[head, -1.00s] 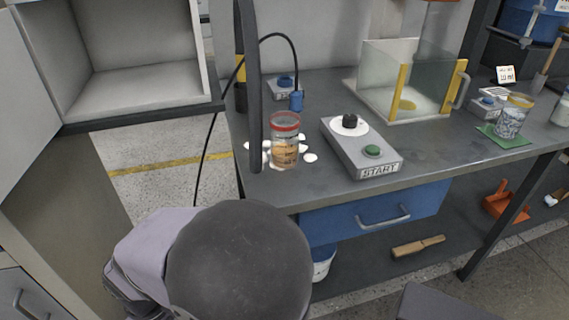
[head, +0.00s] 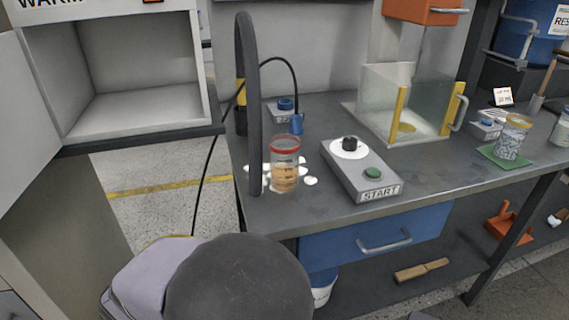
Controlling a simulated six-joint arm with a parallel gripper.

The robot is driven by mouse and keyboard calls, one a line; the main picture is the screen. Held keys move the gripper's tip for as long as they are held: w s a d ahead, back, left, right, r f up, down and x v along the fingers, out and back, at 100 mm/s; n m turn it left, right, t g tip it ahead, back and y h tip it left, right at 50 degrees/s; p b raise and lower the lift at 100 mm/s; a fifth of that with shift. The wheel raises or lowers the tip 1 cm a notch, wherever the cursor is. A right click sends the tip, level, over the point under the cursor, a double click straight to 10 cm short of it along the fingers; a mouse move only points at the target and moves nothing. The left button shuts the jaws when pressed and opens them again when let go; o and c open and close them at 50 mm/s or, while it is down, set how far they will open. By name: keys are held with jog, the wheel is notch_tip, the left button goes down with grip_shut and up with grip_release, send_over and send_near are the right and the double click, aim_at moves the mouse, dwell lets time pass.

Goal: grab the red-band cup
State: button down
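The red-band cup (head: 285,172) stands upright near the front left edge of the grey bench. It is clear, with a red band at its rim and orange-tan contents in its lower part. White spilled matter lies around its base. Another cup (head: 513,138), with a yellowish rim and grey-white contents, stands on a green mat (head: 489,153) at the right. My gripper is not in view; only rounded dark and lilac parts of my arm show at the bottom.
A clear-walled enclosure (head: 386,95) stands behind, right. An open-fronted cabinet (head: 150,125) is at left. Bare bench lies right of the START box.

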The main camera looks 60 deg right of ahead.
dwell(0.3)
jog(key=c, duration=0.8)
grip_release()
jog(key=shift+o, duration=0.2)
